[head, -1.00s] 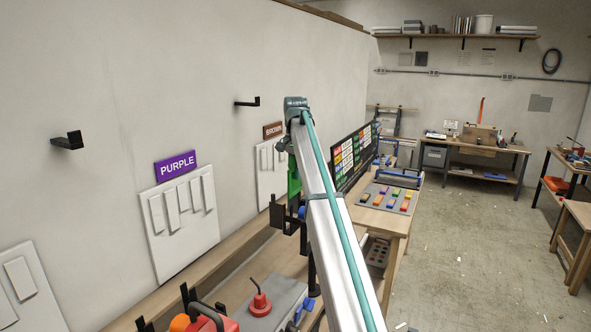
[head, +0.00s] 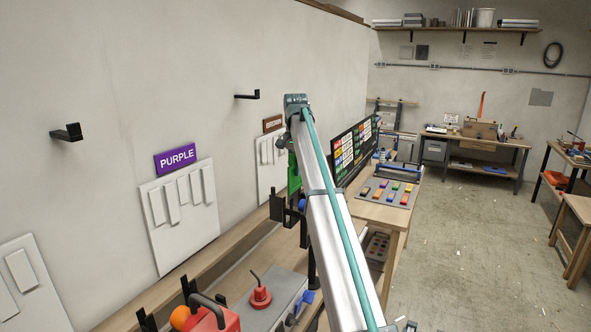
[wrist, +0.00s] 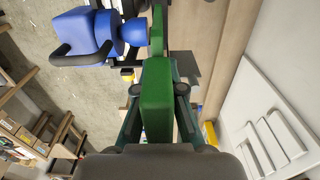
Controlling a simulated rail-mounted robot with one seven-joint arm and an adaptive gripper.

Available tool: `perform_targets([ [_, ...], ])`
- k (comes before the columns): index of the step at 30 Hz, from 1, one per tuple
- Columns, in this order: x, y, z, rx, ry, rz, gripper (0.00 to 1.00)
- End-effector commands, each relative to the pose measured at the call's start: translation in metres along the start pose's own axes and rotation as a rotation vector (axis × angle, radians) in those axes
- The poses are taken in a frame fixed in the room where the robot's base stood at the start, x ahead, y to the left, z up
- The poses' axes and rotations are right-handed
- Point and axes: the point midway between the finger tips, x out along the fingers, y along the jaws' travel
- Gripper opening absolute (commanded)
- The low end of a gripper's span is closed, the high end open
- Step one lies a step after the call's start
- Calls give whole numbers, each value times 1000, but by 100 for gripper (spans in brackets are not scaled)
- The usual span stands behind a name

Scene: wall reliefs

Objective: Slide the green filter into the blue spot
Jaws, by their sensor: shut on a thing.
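The green filter is a flat green slab with a narrower tab at its far end, seen in the wrist view (wrist: 157,100). My gripper (wrist: 158,90) is shut on it, one finger on each side. The blue spot (wrist: 80,33), a blue lamp body with a black handle, lies at the upper left of the wrist view. The filter's narrow end is close beside the lamp's front; I cannot tell whether they touch. In the head view the filter (head: 294,178) is upright above the blue spot (head: 302,204), which my arm mostly hides.
A red spot (head: 215,318) and a grey box with a red knob (head: 260,297) stand on the near bench. White relief panels and black hooks (head: 67,133) are on the left wall. A table with coloured blocks (head: 388,192) is beyond.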

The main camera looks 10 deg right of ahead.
Motion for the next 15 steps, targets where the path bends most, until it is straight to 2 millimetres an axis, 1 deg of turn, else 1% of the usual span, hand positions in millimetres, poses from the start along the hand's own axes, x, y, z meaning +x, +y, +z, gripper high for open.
perform_targets([
  [8,2,0,0,0,0,0,0],
  [15,10,0,0,0,0,0,0],
])
